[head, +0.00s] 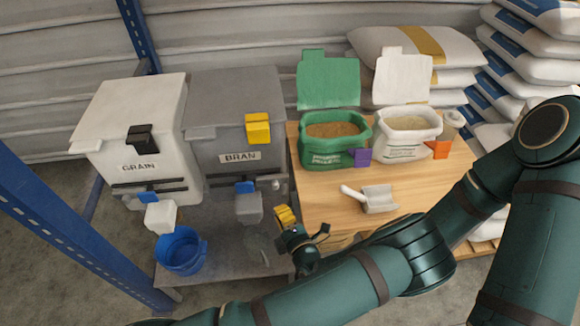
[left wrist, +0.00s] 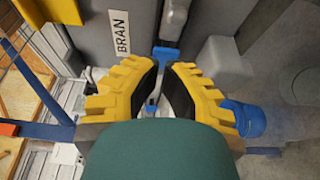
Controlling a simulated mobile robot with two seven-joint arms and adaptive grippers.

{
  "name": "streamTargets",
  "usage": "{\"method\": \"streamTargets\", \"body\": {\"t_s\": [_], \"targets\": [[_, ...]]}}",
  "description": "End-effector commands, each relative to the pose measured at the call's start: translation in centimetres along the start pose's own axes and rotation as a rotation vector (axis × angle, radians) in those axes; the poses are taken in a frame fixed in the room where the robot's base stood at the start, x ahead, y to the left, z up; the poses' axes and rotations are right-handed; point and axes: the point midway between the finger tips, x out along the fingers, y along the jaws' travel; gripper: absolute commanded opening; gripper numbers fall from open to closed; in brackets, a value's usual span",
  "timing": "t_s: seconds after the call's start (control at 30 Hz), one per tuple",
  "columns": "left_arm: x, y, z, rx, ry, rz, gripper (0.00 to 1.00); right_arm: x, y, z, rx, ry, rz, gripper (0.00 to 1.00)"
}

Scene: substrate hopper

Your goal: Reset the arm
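My left gripper (head: 284,214) has yellow fingers and is to the right of the grey bran chute (head: 249,208), apart from it. In the left wrist view, its fingers (left wrist: 164,68) lean toward each other with a gap between the tips and nothing held. The grey BRAN hopper (head: 235,110) and its label also show in the wrist view (left wrist: 122,32). The bran chute's blue slide (head: 244,187) shows beyond the fingertips in the wrist view (left wrist: 165,55). My right gripper is not seen.
A white GRAIN hopper (head: 135,115) stands left, with a blue bucket (head: 180,250) on the low grey platform (head: 225,270). A wooden table (head: 330,215) holds a green pellet bag (head: 320,152), a white bag (head: 402,145) and a scoop (head: 378,199). Blue posts (head: 75,225) stand at left.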

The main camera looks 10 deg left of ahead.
Motion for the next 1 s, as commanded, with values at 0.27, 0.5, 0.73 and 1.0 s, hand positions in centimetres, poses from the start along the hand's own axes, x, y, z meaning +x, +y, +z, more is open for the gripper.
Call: {"method": "streamTargets", "body": {"t_s": [0.27, 0.5, 0.73, 1.0], "targets": [[0.2, -0.6, -1.7, -0.044, 0.076, -0.045, 0.00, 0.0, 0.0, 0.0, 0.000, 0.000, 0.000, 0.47], [-3.6, -5.8, -13.2, -0.453, 0.729, -0.318, 0.00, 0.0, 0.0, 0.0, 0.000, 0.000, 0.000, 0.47], [-14.8, -9.0, -16.9, -1.092, 1.673, -0.352, 0.00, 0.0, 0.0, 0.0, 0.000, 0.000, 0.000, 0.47], [-17.6, -6.6, -9.6, 1.695, -2.502, -0.213, 0.00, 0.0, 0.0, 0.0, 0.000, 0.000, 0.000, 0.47]]}}
